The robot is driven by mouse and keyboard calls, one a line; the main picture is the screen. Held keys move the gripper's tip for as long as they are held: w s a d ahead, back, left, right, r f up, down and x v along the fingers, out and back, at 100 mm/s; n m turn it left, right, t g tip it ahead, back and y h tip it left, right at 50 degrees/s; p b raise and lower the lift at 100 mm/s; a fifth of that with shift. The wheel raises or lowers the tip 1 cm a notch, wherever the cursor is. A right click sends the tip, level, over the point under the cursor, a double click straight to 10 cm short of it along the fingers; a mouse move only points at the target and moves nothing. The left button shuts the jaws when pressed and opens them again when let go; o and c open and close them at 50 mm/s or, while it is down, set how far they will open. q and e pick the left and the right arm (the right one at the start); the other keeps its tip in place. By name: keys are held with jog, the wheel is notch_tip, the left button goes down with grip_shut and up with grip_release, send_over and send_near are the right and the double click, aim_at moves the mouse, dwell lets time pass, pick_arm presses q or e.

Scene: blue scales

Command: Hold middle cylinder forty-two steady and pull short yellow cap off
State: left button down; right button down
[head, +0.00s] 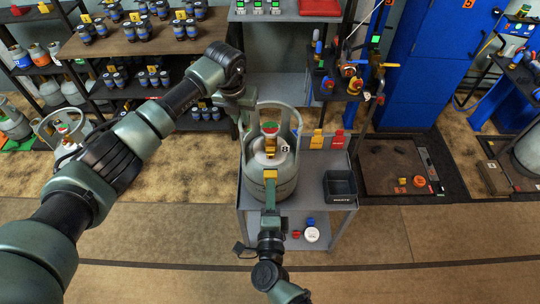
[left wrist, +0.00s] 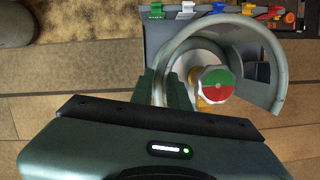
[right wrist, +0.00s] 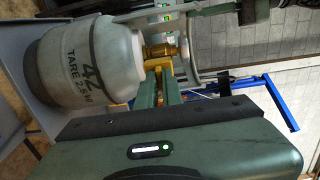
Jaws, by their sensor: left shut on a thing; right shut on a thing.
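The grey gas cylinder (head: 284,187), marked 42 in the right wrist view (right wrist: 70,65), stands upright on a grey cart. It has a ring-shaped collar (left wrist: 240,42), a brass valve (right wrist: 163,49) and a red-green-white valve top (left wrist: 216,84). My left gripper (head: 240,101) is shut on the left side of the collar. My right gripper (head: 270,180) is shut on the short yellow cap (head: 270,173) at the front of the valve. In the right wrist view the cap (right wrist: 158,63) lies close against the brass outlet; I cannot tell whether they are apart.
The cart (head: 311,192) also holds a black bin (head: 340,187) at right and coloured clips (head: 318,139) along its back edge. Its lower shelf holds a white round item (head: 312,234). A blue cabinet (head: 427,75) stands back right. The floor in front is clear.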

pick_arm(q)
jog(key=shift+a, duration=0.1)
jog(key=c, duration=1.3)
grip_release()
pick_arm(e)
jog(key=shift+s+a, duration=0.1)
jog(key=shift+s, duration=0.65)
